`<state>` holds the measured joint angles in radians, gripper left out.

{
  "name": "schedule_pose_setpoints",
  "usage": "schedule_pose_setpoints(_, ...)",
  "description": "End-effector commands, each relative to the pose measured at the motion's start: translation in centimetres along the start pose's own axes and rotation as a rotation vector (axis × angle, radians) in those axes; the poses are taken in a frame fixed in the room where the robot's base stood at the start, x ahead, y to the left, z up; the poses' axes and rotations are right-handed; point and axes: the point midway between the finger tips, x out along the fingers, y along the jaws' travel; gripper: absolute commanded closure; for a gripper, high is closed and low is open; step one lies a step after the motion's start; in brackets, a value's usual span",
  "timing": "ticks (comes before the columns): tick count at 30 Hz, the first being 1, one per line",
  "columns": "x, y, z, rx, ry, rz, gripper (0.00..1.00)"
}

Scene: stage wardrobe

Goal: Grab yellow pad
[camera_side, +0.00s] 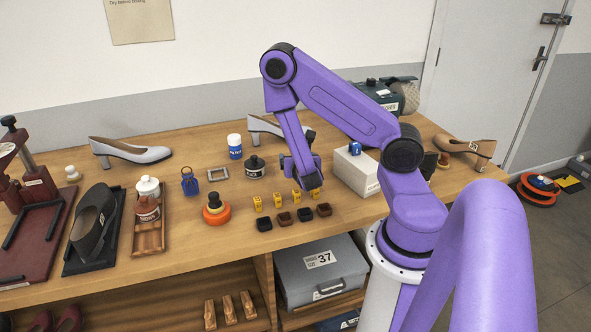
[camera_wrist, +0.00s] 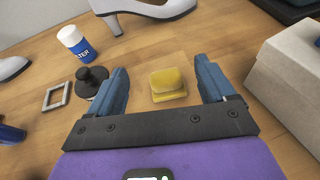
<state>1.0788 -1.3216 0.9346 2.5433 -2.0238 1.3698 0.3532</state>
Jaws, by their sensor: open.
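The yellow pad (camera_wrist: 169,84) lies on the wooden bench in the wrist view, a rounded block on a thin, wider yellow base. My gripper (camera_wrist: 161,78) is open, with one blue finger on each side of the pad. There is a visible gap between the pad and each finger, and nothing is held. In the side view my gripper (camera_side: 303,173) points down low over the bench, between a black bottle and a pale box. I cannot make out the pad there; my gripper seems to hide it.
The black bottle (camera_wrist: 92,80) stands close to the left finger, with a white-and-blue bottle (camera_wrist: 76,42) behind it. The pale box (camera_wrist: 290,75) is on the right. Several small yellow pieces (camera_side: 277,199) and dark blocks (camera_side: 284,219) sit in front. A pale shoe (camera_wrist: 150,9) is beyond.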

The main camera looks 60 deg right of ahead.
Motion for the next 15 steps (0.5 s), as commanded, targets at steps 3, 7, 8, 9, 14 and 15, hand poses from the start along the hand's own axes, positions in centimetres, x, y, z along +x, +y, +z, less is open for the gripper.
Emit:
schedule_pose_setpoints(3, 0.7, -0.4, -1.6, -0.043, 0.037, 0.037, 0.17)
schedule_pose_setpoints(7, 1.0, -0.5, -2.3, -0.056, 0.056, 0.058, 0.17)
schedule_pose_setpoints(8, 1.0, -0.5, -2.4, -0.057, 0.057, 0.059, 0.17)
schedule_pose_setpoints(9, 1.1, -0.5, -2.4, -0.058, 0.058, 0.059, 0.17)
schedule_pose_setpoints(14, 1.7, -0.4, -2.4, -0.06, 0.056, 0.059, 0.17)
schedule_pose_setpoints(15, 1.8, -0.4, -2.4, -0.06, 0.056, 0.058, 0.17)
